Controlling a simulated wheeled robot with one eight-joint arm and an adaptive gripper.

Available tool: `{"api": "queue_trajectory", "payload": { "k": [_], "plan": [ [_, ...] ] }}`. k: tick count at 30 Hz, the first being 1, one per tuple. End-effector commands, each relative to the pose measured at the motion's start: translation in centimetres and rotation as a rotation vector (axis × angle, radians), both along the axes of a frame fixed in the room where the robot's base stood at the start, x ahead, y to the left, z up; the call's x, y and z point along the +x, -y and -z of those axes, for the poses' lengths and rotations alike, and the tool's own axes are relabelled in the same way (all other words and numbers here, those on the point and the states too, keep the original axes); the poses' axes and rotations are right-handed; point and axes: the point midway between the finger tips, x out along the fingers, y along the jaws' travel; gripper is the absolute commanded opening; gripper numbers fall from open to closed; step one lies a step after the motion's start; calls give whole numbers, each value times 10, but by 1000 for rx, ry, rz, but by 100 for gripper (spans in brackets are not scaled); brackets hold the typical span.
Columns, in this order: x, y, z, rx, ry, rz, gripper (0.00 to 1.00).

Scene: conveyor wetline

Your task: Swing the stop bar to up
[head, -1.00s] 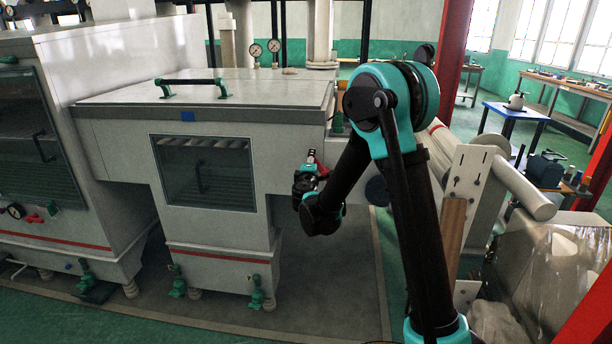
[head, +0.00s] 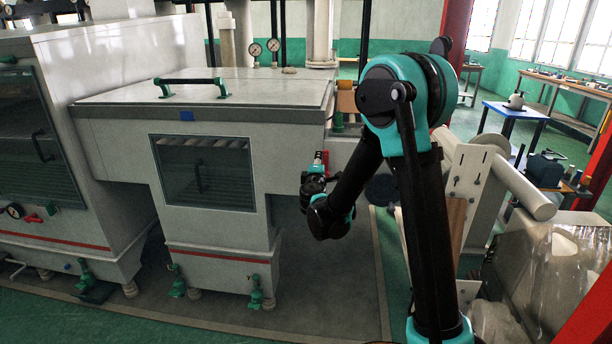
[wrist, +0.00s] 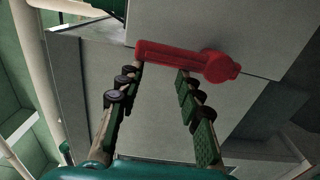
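The red stop bar (wrist: 185,58) is a short lever with a rounded, thicker hub at its right end in the wrist view. It lies nearly level across that picture, against a grey panel. My gripper (wrist: 160,69) is open, with its two fingers apart and their tips close to the bar's free end and middle. I cannot tell whether they touch it. In the head view a bit of the red bar (head: 325,158) shows at the right side of the grey machine, just beyond my gripper (head: 317,163). Most of the bar is hidden there.
The grey machine (head: 120,135) with a dark window (head: 205,172) stands left of my arm. A white roller (head: 520,190) and its bracket are close on the right. A blue table (head: 515,112) stands farther back. Grey floor (head: 330,290) is clear in front.

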Motion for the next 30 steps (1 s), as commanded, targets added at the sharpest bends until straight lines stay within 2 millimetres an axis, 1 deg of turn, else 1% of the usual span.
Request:
{"api": "queue_trajectory", "payload": {
  "k": [1,15,23,25,26,28,29,30],
  "plan": [
    [-9,14,0,-3,0,29,39],
    [-48,8,0,-1,0,20,39],
    [-49,7,1,0,0,19,39],
    [-49,9,0,4,-3,23,39],
    [-50,12,1,11,-8,29,39],
    [-51,29,1,42,-28,58,39],
    [-53,40,2,64,-42,79,39],
    [-57,57,4,100,-66,112,39]
  ]
}}
